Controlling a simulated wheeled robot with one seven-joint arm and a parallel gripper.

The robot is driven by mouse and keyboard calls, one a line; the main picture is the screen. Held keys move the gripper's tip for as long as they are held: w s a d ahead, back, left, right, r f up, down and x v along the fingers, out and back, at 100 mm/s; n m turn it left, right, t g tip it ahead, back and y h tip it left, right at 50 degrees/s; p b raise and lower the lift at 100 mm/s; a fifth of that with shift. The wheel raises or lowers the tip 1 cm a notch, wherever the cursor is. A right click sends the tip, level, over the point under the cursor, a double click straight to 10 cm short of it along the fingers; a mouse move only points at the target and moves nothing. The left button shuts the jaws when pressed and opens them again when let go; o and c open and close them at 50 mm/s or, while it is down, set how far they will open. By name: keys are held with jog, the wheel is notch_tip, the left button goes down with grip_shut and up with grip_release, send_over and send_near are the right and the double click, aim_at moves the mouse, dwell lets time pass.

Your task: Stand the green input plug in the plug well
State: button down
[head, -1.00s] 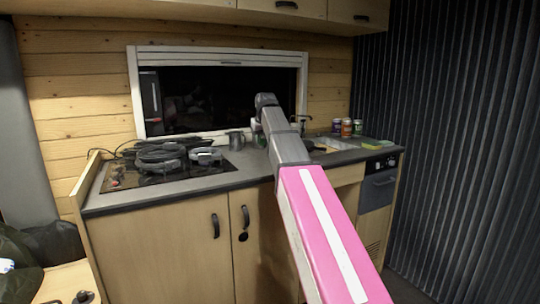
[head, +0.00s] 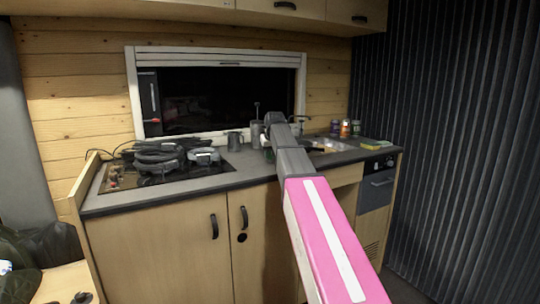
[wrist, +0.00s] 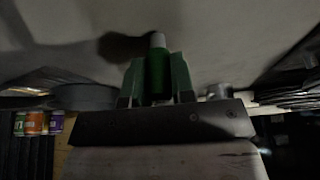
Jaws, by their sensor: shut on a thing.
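The green input plug (wrist: 157,78) is a green cylinder with a pale grey tip. It shows in the wrist view between the two fingers of my gripper (wrist: 158,62), which is shut on it. The plug's tip points toward the grey surface at the top of that picture, and a dark shadow lies beside it. In the head view my arm hides most of my gripper and the plug, over the counter between the hob and the sink. I cannot make out the plug well in either view.
The counter (head: 240,170) holds a hob (head: 118,178) with dark coiled things on it at left. A dark mug (head: 234,141) stands just left of my arm. The sink (head: 328,145), several small cans (head: 345,128) and a yellow-green sponge (head: 370,142) are at right.

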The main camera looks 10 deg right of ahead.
jog(key=shift+f, duration=0.1)
jog(key=c, duration=1)
grip_release()
jog(key=shift+o, duration=0.2)
